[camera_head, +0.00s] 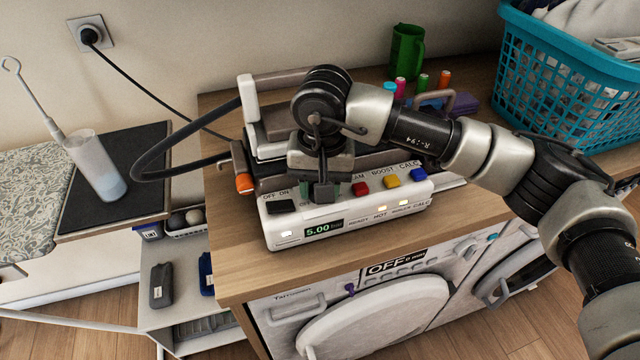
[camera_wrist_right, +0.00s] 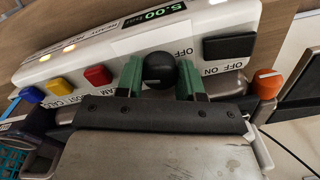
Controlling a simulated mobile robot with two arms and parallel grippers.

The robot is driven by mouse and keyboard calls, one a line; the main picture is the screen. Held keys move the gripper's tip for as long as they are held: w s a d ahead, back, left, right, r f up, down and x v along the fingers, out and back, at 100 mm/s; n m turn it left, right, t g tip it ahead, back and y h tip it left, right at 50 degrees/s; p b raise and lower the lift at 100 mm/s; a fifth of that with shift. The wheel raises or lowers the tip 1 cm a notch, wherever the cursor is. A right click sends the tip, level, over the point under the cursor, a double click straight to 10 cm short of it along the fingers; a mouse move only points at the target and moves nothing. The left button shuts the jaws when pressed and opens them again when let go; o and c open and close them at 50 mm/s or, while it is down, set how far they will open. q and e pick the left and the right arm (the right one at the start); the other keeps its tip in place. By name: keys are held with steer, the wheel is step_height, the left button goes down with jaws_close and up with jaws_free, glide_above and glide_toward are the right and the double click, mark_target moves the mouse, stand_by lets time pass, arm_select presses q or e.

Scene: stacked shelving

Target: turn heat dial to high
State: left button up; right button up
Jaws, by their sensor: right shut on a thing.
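The white steam station control panel (camera_head: 350,212) sits on the wooden counter, with a green 5.00 display (camera_head: 321,231). My right gripper (camera_head: 324,190) is down at the panel's top face. In the right wrist view its green fingers (camera_wrist_right: 160,80) are shut on a round black dial (camera_wrist_right: 159,67), one finger on each side. The dial's label and pointer mark are hidden, so its setting cannot be read. In the head view the gripper covers most of the dial. My left gripper is in neither view.
Beside the dial are a black OFF/ON switch (camera_head: 280,206) and red (camera_head: 360,188), yellow (camera_head: 391,181) and blue (camera_head: 418,174) buttons. An orange knob (camera_head: 245,183) is at the left end. A teal laundry basket (camera_head: 560,90) and green mug (camera_head: 407,52) stand behind.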

steer(key=o, duration=0.6)
steer(key=shift+o, duration=0.2)
steer(key=shift+r, duration=0.1)
step_height(320, 180, up, 11)
steer(key=b, duration=0.1)
steer(key=shift+d, duration=0.15)
